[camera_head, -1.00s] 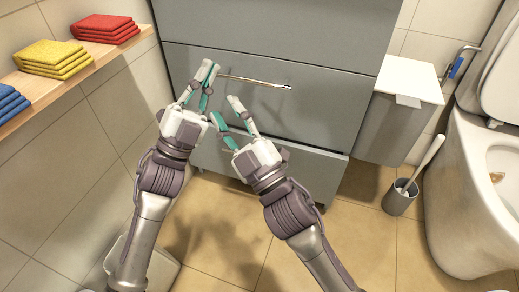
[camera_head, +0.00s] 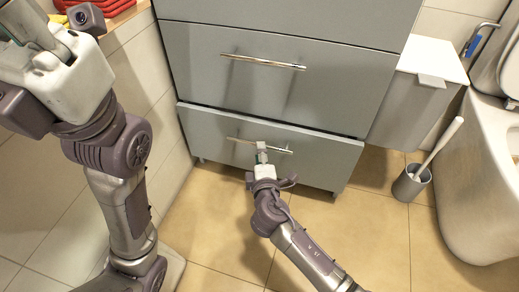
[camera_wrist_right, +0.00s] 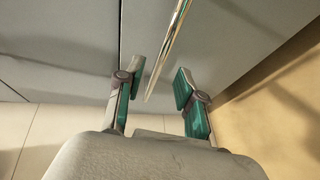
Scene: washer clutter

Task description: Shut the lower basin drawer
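The lower basin drawer (camera_head: 318,165) is the bottom grey front of the cabinet in the head view. A dark gap runs along its top edge, and it seems to stand slightly out. Its metal handle (camera_head: 279,150) runs across the front. My right gripper (camera_head: 262,152) is at this handle. In the right wrist view the handle (camera_wrist_right: 171,45) passes between the two spread fingers of my right gripper (camera_wrist_right: 160,88), apparently touching neither. My left gripper (camera_head: 45,50) is large at the upper left, and its fingertips are not clearly visible.
Above is another grey drawer (camera_head: 300,90) with its own handle (camera_head: 262,62), looking closed. A grey bin (camera_head: 410,108), a toilet brush in a holder (camera_head: 408,186) and a toilet (camera_head: 480,180) stand at the right. A tiled wall (camera_head: 150,105) is close on the left.

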